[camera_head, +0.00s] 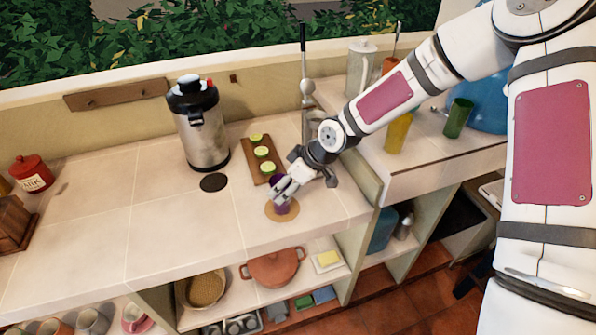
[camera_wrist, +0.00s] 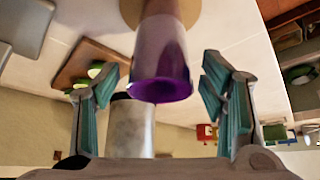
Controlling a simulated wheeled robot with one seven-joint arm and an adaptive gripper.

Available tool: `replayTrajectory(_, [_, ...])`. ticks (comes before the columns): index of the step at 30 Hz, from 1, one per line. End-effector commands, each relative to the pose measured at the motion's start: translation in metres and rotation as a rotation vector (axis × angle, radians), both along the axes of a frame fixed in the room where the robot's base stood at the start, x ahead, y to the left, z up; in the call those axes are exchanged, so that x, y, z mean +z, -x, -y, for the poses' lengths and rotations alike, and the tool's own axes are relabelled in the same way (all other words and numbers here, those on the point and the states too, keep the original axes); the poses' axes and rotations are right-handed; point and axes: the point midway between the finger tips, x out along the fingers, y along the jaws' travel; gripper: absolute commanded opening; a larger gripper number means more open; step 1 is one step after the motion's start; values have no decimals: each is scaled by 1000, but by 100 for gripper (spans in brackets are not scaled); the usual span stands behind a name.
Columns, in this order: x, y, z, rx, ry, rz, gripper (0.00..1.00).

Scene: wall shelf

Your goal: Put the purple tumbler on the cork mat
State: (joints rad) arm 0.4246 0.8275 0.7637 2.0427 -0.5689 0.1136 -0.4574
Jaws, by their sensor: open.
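The purple tumbler (camera_head: 281,207) stands upright on the round cork mat (camera_head: 270,213) on the counter, partly hidden by my gripper (camera_head: 284,190). In the wrist view the tumbler (camera_wrist: 163,55) has its open mouth toward the camera and its far end over the cork mat (camera_wrist: 128,10). My gripper (camera_wrist: 157,85) is open there, with one finger on each side and a visible gap between each finger and the tumbler.
A wooden board (camera_head: 256,168) with several green-topped items lies just behind the mat. A steel dispenser (camera_head: 201,135) stands behind left, near a dark round disc (camera_head: 214,182). Yellow (camera_head: 397,134) and green (camera_head: 457,118) tumblers stand right. The counter's left middle is clear.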

Motion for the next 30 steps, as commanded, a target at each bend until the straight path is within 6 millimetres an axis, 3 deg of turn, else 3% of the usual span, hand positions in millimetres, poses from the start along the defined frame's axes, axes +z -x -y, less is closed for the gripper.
replayTrajectory(6, [35, 10, 21, -6, -1, 2, 65])
replayTrajectory(15, [70, 21, 39, -3, -1, 1, 65])
replayTrajectory(30, [78, 34, 53, -19, 67, -22, 65])
